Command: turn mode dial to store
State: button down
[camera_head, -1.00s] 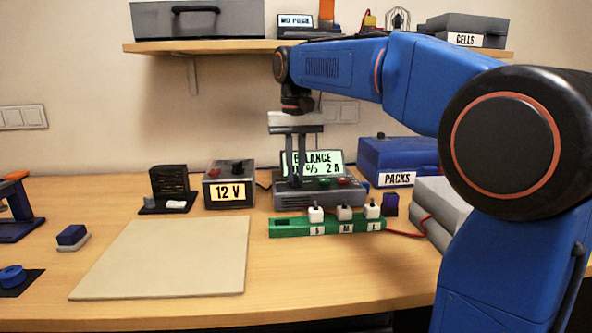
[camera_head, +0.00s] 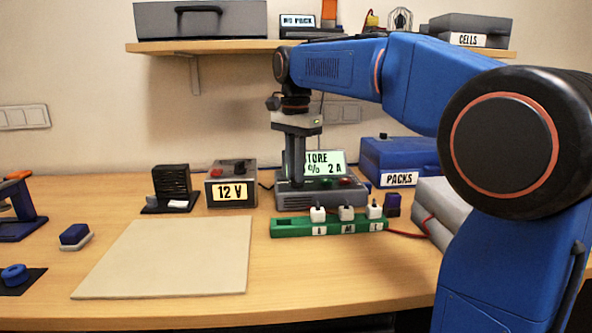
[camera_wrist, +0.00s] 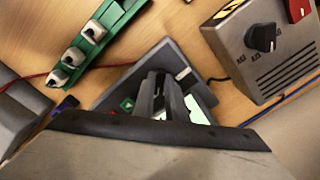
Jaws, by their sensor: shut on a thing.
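The grey charger (camera_head: 330,198) stands at the back middle of the table. Its screen (camera_head: 330,160) is partly covered by my gripper and shows "TORE" and "% 2 A", with the first letter hidden. My gripper (camera_head: 294,180) points down over the charger's left part and is shut on the mode dial, which the fingers hide. In the wrist view my gripper (camera_wrist: 155,95) covers much of the charger (camera_wrist: 172,60). A green button and a red button sit to the right of the fingers in the head view.
A green strip (camera_head: 290,229) with several white plugs lies just in front of the charger. The 12 V box (camera_head: 231,183), with its own black knob (camera_wrist: 262,38), stands to the left. The blue PACKS case (camera_head: 398,158) is at the right. The beige mat (camera_head: 165,258) is bare.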

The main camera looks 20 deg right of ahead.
jog(key=shift+w+m, duration=0.1)
jog(key=shift+m, duration=1)
jog(key=c, duration=1.8)
grip_release()
notch_tip(320, 180, up, 17)
jog(key=shift+r, duration=0.2)
